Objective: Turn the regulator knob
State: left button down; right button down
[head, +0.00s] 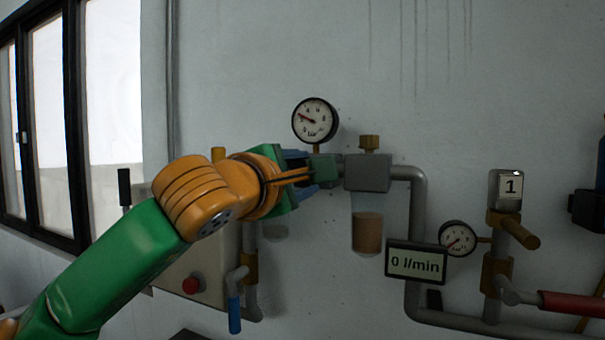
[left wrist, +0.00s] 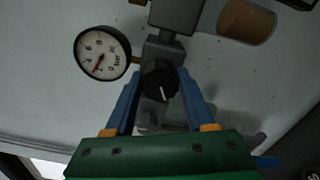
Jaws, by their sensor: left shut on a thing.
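The regulator knob (left wrist: 159,81) is black with a white mark and sits on the grey regulator body in the left wrist view. The blue fingers of my left gripper (left wrist: 162,88) are on either side of it and shut on it. In the head view my left gripper (head: 318,168) reaches the regulator (head: 367,173) from the left, and its fingers hide the knob there. A round white pressure gauge (head: 315,121) sits just above the regulator; it also shows in the left wrist view (left wrist: 102,52). My right gripper is not in view.
A display (head: 415,261) reads 0 l/min. A box with a red button (head: 191,285) is below my arm.

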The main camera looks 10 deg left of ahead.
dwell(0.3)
pick_arm(q)
jog(key=shift+c, duration=1.3)
grip_release()
jog(key=s+a+b, duration=0.1)
jog(key=s+b, duration=0.2)
jog(key=s, duration=0.4)
jog(key=shift+a+b, duration=0.15)
jog(key=shift+b, duration=0.25)
jog(key=shift+w, duration=0.1)
